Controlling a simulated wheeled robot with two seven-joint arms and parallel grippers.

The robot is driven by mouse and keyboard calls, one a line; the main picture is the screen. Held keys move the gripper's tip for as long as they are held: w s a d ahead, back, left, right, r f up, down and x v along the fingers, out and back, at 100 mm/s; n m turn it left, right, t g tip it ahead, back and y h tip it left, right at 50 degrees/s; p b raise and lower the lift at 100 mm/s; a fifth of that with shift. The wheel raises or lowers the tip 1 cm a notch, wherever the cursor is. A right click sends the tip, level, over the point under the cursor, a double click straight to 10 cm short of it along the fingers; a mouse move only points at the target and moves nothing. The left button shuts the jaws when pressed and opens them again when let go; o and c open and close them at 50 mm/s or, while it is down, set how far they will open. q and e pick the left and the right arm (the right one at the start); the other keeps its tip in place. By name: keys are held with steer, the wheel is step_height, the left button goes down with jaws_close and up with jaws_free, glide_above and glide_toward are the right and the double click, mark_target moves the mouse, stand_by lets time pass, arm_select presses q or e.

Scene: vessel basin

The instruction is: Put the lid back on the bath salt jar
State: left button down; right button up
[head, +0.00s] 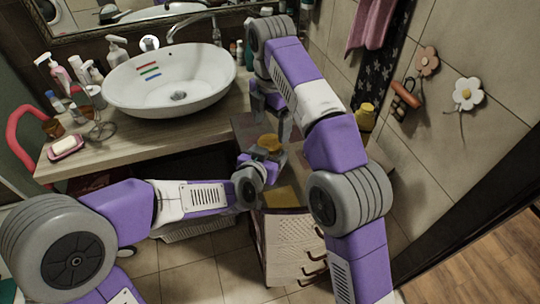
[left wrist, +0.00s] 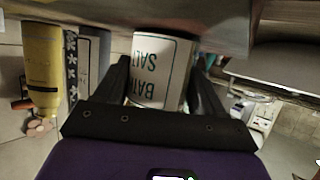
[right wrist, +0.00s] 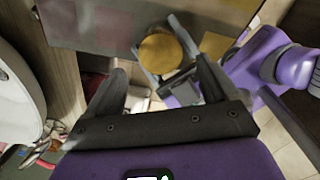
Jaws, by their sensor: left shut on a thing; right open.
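The bath salt jar (left wrist: 160,75), white with dark lettering, stands between the fingers of my left gripper (head: 262,160). The left wrist view shows it upside down, its base close to the cabinet top. My left gripper is shut on the jar. A round golden-brown disc (right wrist: 160,53), which looks like the lid, covers the jar's top as seen from above; it also shows in the head view (head: 270,142). I cannot tell whether it is fully seated. My right gripper (head: 271,118) is open and empty above the disc, apart from it.
The jar is over a low cabinet (head: 290,235) beside the wooden counter (head: 150,138), which carries a white basin (head: 170,82), bottles and a soap dish (head: 66,147). A yellow bottle (left wrist: 41,70) stands behind, near the tiled wall. A flat yellowish square (head: 284,196) lies on the cabinet's front part.

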mark_target(270, 142)
steer(key=shift+w+r+n, duration=0.1)
steer(key=shift+r+n, duration=0.6)
steer(key=shift+n, duration=0.4)
steer(key=shift+s+a+r+n, duration=0.1)
steer(key=shift+s+r+n, duration=0.1)
steer(key=shift+r+n, duration=0.7)
steer(key=shift+f, duration=0.35)
steer(key=shift+w+f, duration=0.1)
steer(key=shift+f, duration=3.75)
steer(key=shift+c, duration=0.5)
steer(key=c, duration=1)
steer(key=m, duration=0.6)
